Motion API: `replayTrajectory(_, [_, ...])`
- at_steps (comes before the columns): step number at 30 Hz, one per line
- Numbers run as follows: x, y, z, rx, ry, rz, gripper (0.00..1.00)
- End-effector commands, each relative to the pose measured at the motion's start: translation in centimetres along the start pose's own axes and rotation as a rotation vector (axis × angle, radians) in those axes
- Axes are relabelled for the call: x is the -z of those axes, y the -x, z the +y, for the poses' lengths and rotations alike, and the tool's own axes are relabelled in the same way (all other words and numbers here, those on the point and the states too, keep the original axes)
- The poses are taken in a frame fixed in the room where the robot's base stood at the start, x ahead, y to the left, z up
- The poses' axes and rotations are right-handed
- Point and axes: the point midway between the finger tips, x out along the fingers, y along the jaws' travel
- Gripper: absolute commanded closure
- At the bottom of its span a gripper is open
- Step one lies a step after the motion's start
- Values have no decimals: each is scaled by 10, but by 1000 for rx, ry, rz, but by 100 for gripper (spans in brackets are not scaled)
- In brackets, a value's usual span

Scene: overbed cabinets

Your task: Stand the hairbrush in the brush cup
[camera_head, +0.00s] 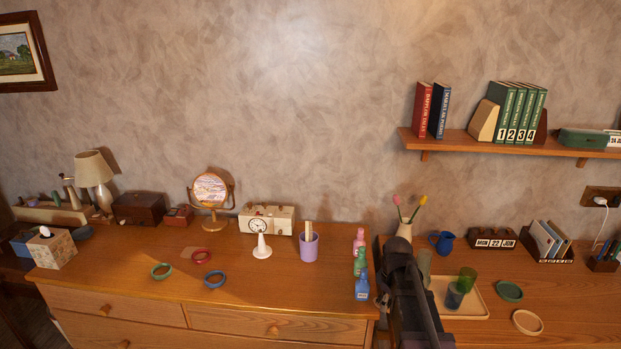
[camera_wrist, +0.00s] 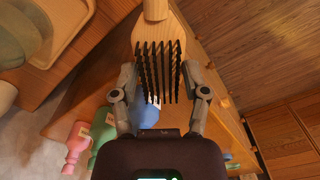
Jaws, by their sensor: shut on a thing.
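The hairbrush (camera_wrist: 160,32) has a pale wooden back and handle and rows of black bristles. In the wrist view its head lies between the two fingers of my gripper (camera_wrist: 158,82), which is shut on it. The handle points to the top of that view, and its end is cut off. In the head view my dark arm covers the gripper and brush. The lilac brush cup (camera_head: 309,249) stands upright on the dresser, left of my arm, with a pale, slim thing standing in it. The cup is not clearly seen in the wrist view.
Pink (camera_head: 359,240), green (camera_head: 360,262) and blue (camera_head: 362,287) bottles stand at the dresser's right edge, between cup and arm. A white cone (camera_head: 262,248) stands left of the cup, a clock radio (camera_head: 281,219) behind. A tray (camera_head: 471,302) with cups lies right of my arm.

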Motion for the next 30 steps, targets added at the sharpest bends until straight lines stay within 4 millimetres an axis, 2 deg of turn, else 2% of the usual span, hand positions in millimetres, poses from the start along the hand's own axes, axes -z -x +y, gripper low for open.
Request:
replayTrajectory(17, [11,6,-8,0,19,0,89])
replayTrajectory(23, [11,25,-8,0,20,0,89])
replayTrajectory(30, [11,64,-8,0,20,0,89])
